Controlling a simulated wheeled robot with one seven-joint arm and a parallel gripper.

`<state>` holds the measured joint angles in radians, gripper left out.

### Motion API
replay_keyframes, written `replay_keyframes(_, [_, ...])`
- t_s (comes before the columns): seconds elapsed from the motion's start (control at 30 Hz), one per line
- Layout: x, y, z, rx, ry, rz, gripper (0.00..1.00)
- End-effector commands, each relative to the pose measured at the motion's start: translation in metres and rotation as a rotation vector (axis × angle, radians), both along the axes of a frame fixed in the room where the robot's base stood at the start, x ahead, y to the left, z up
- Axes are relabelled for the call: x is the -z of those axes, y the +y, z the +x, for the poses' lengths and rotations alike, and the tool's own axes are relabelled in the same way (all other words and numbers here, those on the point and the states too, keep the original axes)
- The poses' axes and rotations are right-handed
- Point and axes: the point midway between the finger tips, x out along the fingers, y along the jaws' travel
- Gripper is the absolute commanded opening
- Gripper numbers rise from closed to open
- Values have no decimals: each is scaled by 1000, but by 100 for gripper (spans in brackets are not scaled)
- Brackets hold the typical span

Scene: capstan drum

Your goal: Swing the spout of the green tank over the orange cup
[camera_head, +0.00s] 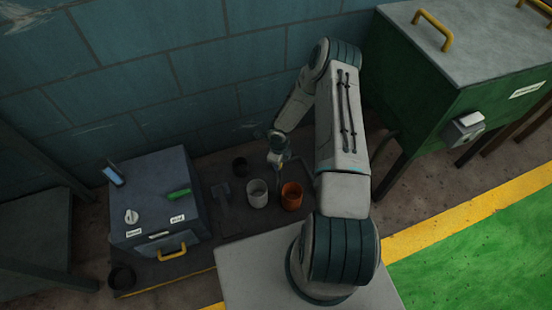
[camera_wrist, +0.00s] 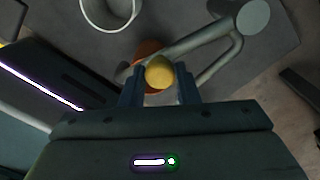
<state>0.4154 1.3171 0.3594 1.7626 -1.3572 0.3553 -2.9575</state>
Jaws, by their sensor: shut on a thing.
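My gripper (camera_wrist: 158,84) is shut on a yellow knob (camera_wrist: 159,73) on a grey forked pipe (camera_wrist: 205,42), seemingly the spout. The pipe runs up right to a round grey end. The orange cup (camera_wrist: 147,48) shows partly beneath the knob and pipe; the rest is hidden. In the head view the orange cup (camera_head: 291,198) stands upright on a dark platform, with my gripper (camera_head: 278,152) behind and above it. The pipe is hard to make out there. A large green box-shaped body (camera_head: 450,110) stands at right; I cannot tell whether the pipe joins it.
A grey-blue box (camera_head: 155,205) with a yellow handle stands further left. The tiled wall (camera_head: 200,60) is close behind.

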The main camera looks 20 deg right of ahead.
Motion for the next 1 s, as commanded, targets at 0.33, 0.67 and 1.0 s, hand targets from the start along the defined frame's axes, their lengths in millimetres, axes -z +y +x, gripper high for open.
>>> replay_keyframes(0.33, [0,-2,-2,-66,1,-1,0])
replay_keyframes(0.67, [0,-2,-1,-67,1,-2,0])
replay_keyframes(1.0, [0,-2,-1,-68,1,-1,50])
